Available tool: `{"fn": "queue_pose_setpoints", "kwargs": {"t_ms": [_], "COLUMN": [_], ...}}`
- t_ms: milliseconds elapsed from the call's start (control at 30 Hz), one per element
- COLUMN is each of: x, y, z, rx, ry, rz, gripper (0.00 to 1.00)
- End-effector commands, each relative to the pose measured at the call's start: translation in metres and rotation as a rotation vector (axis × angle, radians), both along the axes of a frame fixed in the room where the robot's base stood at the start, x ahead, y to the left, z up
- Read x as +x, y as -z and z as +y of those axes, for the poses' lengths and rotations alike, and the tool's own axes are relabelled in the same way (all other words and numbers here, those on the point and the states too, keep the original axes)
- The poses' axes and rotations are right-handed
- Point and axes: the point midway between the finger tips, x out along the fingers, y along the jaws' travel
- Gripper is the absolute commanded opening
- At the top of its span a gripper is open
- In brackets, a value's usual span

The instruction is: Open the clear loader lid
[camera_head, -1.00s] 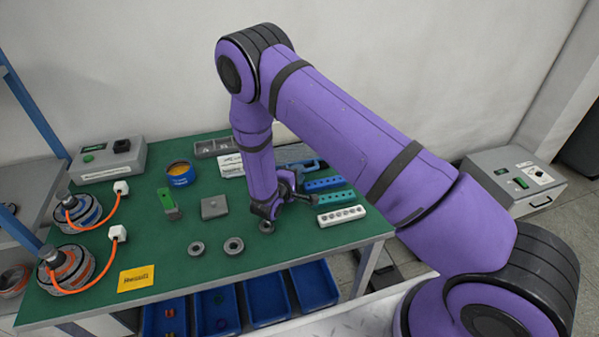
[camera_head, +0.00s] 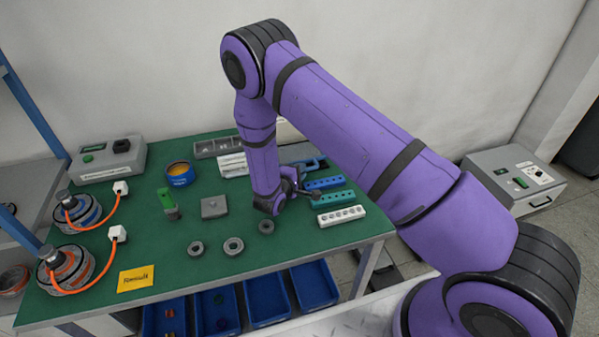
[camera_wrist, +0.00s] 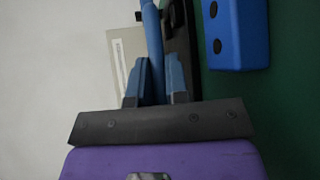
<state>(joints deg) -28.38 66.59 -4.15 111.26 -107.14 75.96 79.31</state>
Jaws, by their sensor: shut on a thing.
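In the wrist view, my gripper (camera_wrist: 160,75) has its blue-grey fingers closed around a curved blue bar (camera_wrist: 153,30). A black frame (camera_wrist: 182,45) runs alongside the bar on its right. A blue and black fixture (camera_head: 318,162) sits behind my forearm at the back right of the green table in the head view. My gripper (camera_head: 303,187) is low beside it, partly hidden by its own wrist. I cannot make out a clear lid surface in either view, and most of the fixture is hidden by my arm.
Blue, teal and white hole blocks (camera_head: 341,215) stand right of my gripper; a blue block (camera_wrist: 237,35) is close in the wrist view. Grey rings (camera_head: 233,246) lie in front. Wired motors (camera_head: 66,268) are at left. Blue bins (camera_head: 266,300) sit below the table's front edge.

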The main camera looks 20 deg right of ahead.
Motion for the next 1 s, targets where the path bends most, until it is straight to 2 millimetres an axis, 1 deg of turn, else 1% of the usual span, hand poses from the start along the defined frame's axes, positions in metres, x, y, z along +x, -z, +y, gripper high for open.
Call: {"fn": "queue_pose_setpoints", "kwargs": {"t_ms": [267,467,667,1000], "x": [0.001,0.006,0.015,0.036], "y": [-0.025,-0.050,-0.072,-0.103], "z": [0.001,0.001,0.001,0.001], "rx": [0.005,0.006,0.007,0.008], "ry": [0.000,0.001,0.000,0.001], "rz": [0.151,0.326,0.491,0.757], "gripper": [0.00,0.00,0.00,0.00]}}
